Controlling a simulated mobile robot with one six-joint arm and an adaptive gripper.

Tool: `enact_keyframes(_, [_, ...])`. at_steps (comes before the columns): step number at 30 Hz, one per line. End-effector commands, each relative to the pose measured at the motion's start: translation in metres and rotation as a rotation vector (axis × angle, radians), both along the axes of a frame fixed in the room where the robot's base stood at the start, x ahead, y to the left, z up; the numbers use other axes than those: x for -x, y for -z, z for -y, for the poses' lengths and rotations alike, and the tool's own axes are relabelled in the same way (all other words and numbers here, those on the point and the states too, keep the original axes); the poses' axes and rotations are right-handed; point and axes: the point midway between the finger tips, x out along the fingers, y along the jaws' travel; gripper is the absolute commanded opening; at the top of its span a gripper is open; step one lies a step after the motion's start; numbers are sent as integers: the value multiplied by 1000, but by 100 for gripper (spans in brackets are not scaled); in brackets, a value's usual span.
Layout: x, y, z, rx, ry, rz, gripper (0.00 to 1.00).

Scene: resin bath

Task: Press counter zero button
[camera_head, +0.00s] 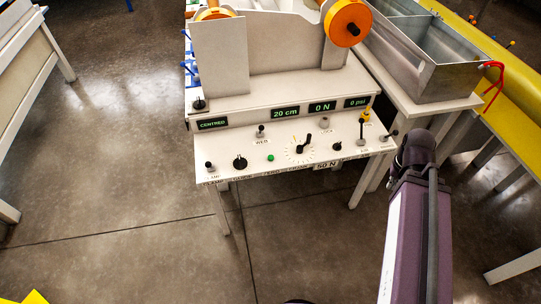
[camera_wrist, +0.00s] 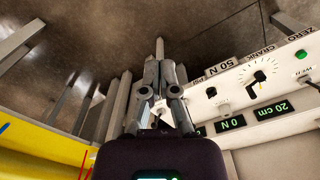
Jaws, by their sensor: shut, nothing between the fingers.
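A small green button (camera_head: 270,157) sits on the sloping white control panel (camera_head: 225,174), left of a round white dial (camera_head: 299,150) with a black crank. In the wrist view the green button (camera_wrist: 301,53) is at the right edge, near the printed word ZERO. My gripper (camera_wrist: 160,68) is shut and empty in the wrist view, left of the panel and apart from the button. In the head view my purple arm stands to the right of the panel; the gripper's fingers cannot be made out there.
Black knobs (camera_head: 240,162) and several small levers (camera_head: 361,129) stand up from the panel around the button. Displays above read CENTRED, 20 cm (camera_head: 285,113), 0 N and 0 psi. The floor in front is clear.

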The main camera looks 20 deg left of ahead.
Motion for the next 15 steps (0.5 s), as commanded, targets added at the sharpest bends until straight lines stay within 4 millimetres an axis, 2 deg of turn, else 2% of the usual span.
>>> enact_keyframes(10, [-1,1,-1,2,-6,1,0])
enact_keyframes(15, [-11,8,-8,22,-56,10,0])
